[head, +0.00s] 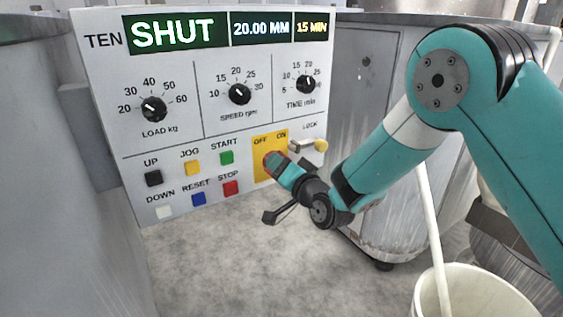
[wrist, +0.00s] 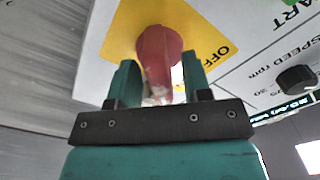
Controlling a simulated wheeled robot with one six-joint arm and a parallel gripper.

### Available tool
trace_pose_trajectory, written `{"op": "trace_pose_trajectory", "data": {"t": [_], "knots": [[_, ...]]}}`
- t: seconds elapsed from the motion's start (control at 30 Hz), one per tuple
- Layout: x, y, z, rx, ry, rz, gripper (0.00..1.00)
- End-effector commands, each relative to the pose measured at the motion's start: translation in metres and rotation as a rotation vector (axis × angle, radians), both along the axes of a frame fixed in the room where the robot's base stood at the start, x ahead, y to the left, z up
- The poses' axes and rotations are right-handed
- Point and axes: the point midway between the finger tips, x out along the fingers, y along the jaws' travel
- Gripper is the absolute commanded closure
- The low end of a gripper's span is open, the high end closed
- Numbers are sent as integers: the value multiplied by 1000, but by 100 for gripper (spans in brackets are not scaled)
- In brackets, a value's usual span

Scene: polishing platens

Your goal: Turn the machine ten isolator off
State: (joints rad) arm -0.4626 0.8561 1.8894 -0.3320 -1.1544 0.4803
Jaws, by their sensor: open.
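The machine ten panel (head: 200,110) has TEN at its top left. Its isolator is a yellow plate (head: 258,145) marked OFF on the left and ON on the right, with a red handle. In the head view my gripper (head: 278,163) is at the plate and mostly hides the handle. In the wrist view the red handle (wrist: 158,48) stands out from the yellow plate (wrist: 120,30), and my gripper (wrist: 161,78) is open with a teal finger on each side of it. I cannot tell whether the fingers touch it or exactly which mark it points to.
Push buttons (head: 192,168) lie left of the isolator, and a lock with a pale yellow knob (head: 320,146) sits close on its right. Dials (head: 239,94) are above. The display (head: 172,32) reads SHUT. A white bucket (head: 470,292) stands at the lower right.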

Motion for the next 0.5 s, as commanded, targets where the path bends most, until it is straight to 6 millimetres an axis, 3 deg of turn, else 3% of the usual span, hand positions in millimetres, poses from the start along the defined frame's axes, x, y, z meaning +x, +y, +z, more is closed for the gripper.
{"op": "trace_pose_trajectory", "data": {"t": [0.3,0.5], "knots": [[2,1,0,0,1,-1,55],[2,1,0,0,1,-1,100]]}}
